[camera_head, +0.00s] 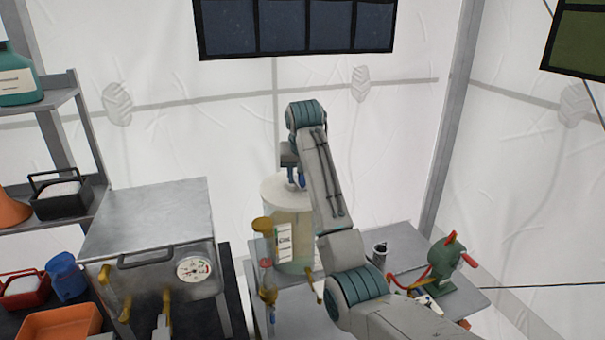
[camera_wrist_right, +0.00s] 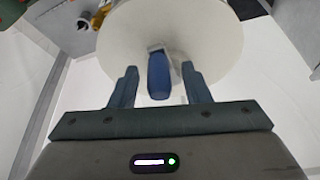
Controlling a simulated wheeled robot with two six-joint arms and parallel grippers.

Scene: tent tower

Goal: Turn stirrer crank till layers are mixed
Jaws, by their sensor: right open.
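The stirrer vessel (camera_head: 290,222) stands on the grey table, a clear cylinder with a white lid and pale yellowish contents. Its white lid (camera_wrist_right: 120,38) fills the top of the right wrist view. The blue crank handle (camera_wrist_right: 159,78) stands up from the lid and also shows in the head view (camera_head: 302,180). My right gripper (camera_wrist_right: 161,82) is open, with one finger on each side of the handle and a gap on both sides. In the head view my right gripper (camera_head: 296,176) is above the lid. The layers inside are too small to tell apart. My left gripper is out of view.
A metal box with a gauge (camera_head: 150,225) stands left of the vessel. A dark cup (camera_head: 380,252) and a green device with a red handle (camera_head: 442,266) are on the table (camera_head: 405,240) to the right. A shelf (camera_head: 62,85) stands at the far left.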

